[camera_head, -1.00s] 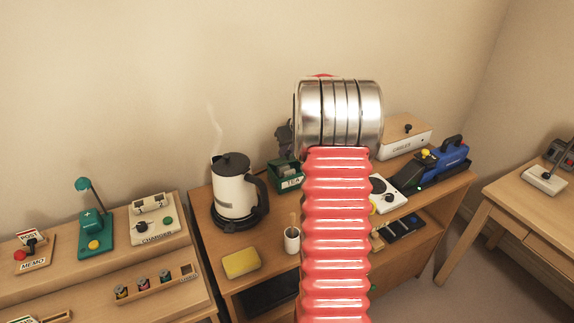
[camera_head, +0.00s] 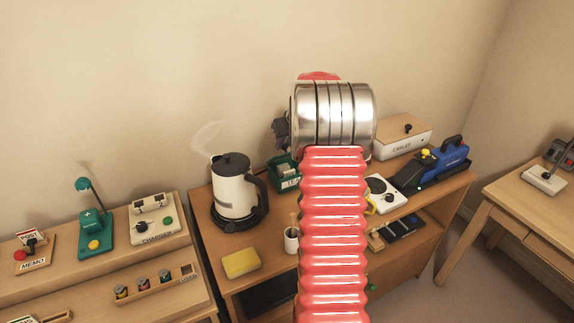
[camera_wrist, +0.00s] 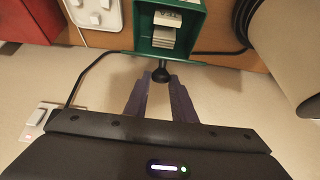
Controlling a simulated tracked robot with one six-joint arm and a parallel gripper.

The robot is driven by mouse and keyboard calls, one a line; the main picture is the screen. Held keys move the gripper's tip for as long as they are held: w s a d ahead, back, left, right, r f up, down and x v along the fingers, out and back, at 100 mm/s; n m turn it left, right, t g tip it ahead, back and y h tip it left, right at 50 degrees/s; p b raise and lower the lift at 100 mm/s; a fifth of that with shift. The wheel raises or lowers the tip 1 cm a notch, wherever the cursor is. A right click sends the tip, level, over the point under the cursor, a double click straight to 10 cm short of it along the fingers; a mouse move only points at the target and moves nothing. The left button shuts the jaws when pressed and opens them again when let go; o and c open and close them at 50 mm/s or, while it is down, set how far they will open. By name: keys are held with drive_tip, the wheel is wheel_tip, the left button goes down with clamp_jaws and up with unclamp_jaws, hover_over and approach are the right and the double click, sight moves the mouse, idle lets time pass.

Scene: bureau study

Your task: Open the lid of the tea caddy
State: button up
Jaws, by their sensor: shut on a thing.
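The green tea caddy (camera_head: 284,174) stands on the shelf top by the wall, right of the kettle, partly hidden by my arm. In the wrist view the caddy (camera_wrist: 143,32) is open at the top, with pale packets inside. Its lid (camera_wrist: 187,62) shows nearly edge-on as a thin green strip along the caddy's wall side, swung up from the opening. My gripper (camera_wrist: 160,78) is shut on the lid's black knob (camera_wrist: 161,74), which sits between the fingertips. In the head view my arm hides the lid and fingertips.
The cream kettle (camera_head: 233,190) steams close to the left of the caddy; it also looms in the wrist view (camera_wrist: 285,60). A cup (camera_head: 291,240) and yellow sponge (camera_head: 241,262) stand in front. A black cable (camera_wrist: 85,75) runs along the wall.

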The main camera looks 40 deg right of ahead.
drive_tip(key=shift+d, duration=0.1)
drive_tip(key=shift+w+d+r, duration=0.2)
drive_tip(key=shift+w+r, duration=0.05)
drive_tip(key=shift+w, duration=0.4)
drive_tip(key=o, duration=1)
drive_tip(key=shift+c, duration=0.2)
drive_tip(key=shift+a, duration=0.1)
drive_tip(key=shift+s, duration=0.1)
drive_tip(key=s+f+v, duration=0.1)
drive_tip(key=v, duration=0.6)
drive_tip(key=shift+a, duration=0.3)
